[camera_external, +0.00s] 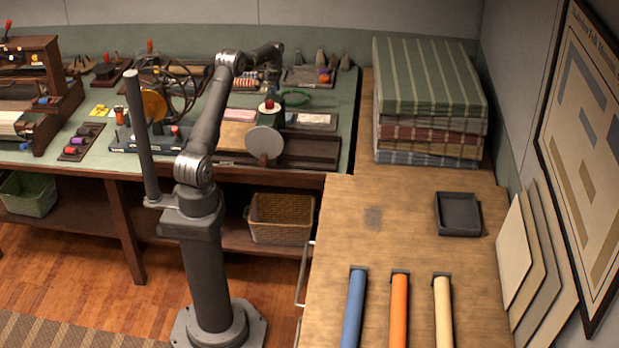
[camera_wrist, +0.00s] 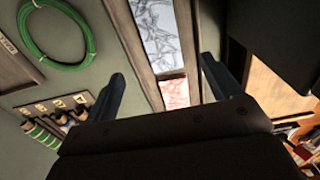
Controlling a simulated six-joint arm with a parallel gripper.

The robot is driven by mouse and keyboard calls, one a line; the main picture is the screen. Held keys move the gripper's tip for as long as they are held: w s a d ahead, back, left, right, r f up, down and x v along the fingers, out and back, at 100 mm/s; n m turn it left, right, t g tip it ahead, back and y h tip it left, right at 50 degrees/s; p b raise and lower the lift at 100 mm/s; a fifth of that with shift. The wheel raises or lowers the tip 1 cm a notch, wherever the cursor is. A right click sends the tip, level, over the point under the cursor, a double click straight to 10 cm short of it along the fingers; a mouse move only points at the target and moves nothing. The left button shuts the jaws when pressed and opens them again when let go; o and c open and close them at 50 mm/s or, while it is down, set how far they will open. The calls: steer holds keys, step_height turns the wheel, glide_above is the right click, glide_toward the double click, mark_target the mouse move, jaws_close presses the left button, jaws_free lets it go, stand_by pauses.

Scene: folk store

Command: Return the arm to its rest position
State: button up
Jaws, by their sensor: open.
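My arm stands on its base at the left of the wooden counter, its upper links raised and bent over the green-topped workbench. My gripper (camera_external: 271,75) is at the far end of the arm, above the back of the bench, and is small and partly hidden in the external view. In the wrist view my gripper (camera_wrist: 165,78) shows two dark fingers spread well apart, with nothing held between them. Below the fingers are a dark frame with patterned cards (camera_wrist: 160,32) and the green bench top (camera_wrist: 95,70).
A green wire coil (camera_wrist: 56,32) lies beside the cards. A spoked wheel (camera_external: 171,88) and small tools crowd the bench. Folded striped cloths (camera_external: 425,80) are stacked on the counter (camera_external: 340,225), near a black tray (camera_external: 458,214) and blue, orange and cream rolls (camera_external: 399,310).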

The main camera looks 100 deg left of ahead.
steer(key=shift+f, duration=0.1)
step_height(320, 180, down, 12)
steer(key=shift+f, duration=0.1)
steer(key=shift+r, duration=2)
steer(key=shift+r, duration=13.95)
steer(key=w+d+m, duration=0.8)
steer(key=w+m, duration=0.1)
steer(key=w, duration=0.4)
steer(key=w+d+m, duration=0.8)
steer(key=w, duration=0.6)
steer(key=shift+w+d+r+m, duration=0.15)
steer(key=shift+w+d+m, duration=0.15)
steer(key=shift+m, duration=0.1)
